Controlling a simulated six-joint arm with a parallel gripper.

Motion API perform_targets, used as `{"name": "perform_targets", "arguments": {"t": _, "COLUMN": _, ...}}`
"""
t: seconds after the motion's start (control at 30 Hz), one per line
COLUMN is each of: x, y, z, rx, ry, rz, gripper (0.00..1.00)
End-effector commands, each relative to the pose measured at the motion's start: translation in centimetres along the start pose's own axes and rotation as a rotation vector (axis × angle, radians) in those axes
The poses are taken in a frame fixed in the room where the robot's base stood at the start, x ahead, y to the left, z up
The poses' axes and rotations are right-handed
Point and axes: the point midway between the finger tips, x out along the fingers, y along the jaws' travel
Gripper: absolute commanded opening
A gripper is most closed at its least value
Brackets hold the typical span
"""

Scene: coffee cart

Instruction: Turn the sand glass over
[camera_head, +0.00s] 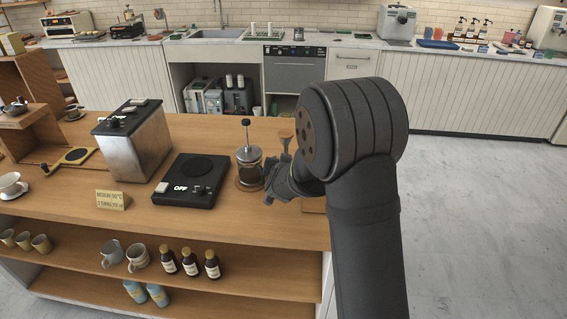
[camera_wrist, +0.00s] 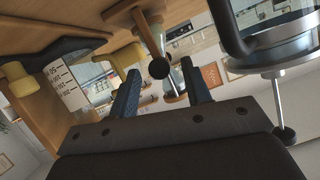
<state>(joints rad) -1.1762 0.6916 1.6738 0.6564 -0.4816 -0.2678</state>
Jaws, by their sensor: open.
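The sand glass (camera_head: 286,134) stands at the right end of the wooden counter, just right of the French press. In the camera_head view only its wooden top and part of the glass below show; my gripper and arm hide the rest. In the camera_wrist view the sand glass (camera_wrist: 131,12) runs slantwise between wooden end plates, with a dark round knob near its narrow middle. My gripper (camera_head: 278,180) is low over the counter, in front of it. In the camera_wrist view its two fingers (camera_wrist: 160,67) are apart, with the sand glass's middle between or just beyond the tips; contact cannot be told.
The French press (camera_head: 249,168) stands close to the left of my gripper, and its metal frame also looms at right in the camera_wrist view (camera_wrist: 277,62). Further left are a black hot plate (camera_head: 190,181), a small sign (camera_head: 112,200) and a metal machine (camera_head: 134,143).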

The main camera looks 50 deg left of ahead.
Motion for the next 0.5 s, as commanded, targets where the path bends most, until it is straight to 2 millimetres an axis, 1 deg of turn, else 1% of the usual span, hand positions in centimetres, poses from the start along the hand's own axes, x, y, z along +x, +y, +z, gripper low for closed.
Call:
{"name": "perform_targets", "arguments": {"t": 0.1, "x": 0.34, "y": 0.01, "z": -0.03, "rx": 0.000, "ry": 0.001, "rz": 0.000, "gripper": 0.44}}
{"name": "perform_targets", "arguments": {"t": 0.33, "x": 0.35, "y": 0.01, "z": -0.03, "rx": 0.000, "ry": 0.000, "rz": 0.000, "gripper": 0.44}}
{"name": "perform_targets", "arguments": {"t": 0.47, "x": 0.34, "y": 0.01, "z": -0.02, "rx": 0.000, "ry": 0.000, "rz": 0.000, "gripper": 0.19}}
{"name": "perform_targets", "arguments": {"t": 0.5, "x": 0.34, "y": 0.01, "z": -0.02, "rx": 0.000, "ry": 0.000, "rz": 0.000, "gripper": 0.11}}
